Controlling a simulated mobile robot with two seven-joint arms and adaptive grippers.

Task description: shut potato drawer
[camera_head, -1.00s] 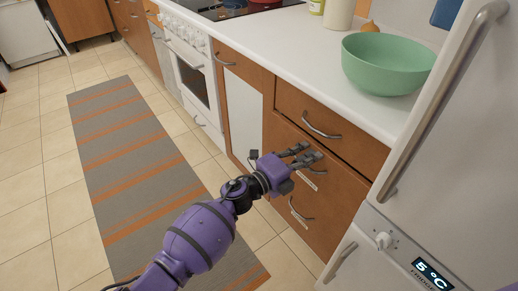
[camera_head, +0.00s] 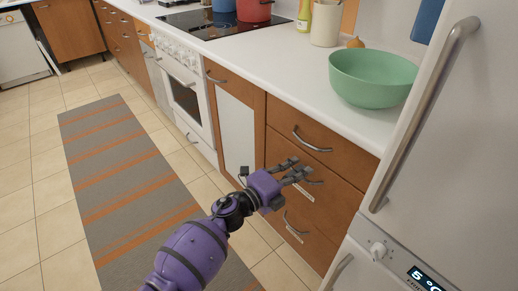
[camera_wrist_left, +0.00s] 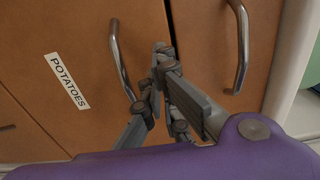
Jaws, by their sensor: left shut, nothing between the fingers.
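The potato drawer (camera_head: 335,198) is the middle drawer of the wooden stack beside the fridge. Its front looks flush or nearly flush with its neighbours; I cannot tell if a small gap is left. In the left wrist view its front (camera_wrist_left: 85,45) carries a white POTATOES label (camera_wrist_left: 67,80) and a curved metal handle (camera_wrist_left: 121,60). My left gripper (camera_head: 300,170) is shut and empty in front of this drawer, near its handle and upper edge. The fingers (camera_wrist_left: 160,75) hide part of the front; I cannot tell if they touch it. My right gripper is not in view.
The drawer above (camera_head: 300,125) and the one below (camera_head: 290,235) look shut. The fridge (camera_head: 425,150) stands close on the right. A green bowl (camera_head: 372,80) sits on the white counter (camera_head: 270,60). A striped rug (camera_head: 120,170) lies on the open tiled floor at left.

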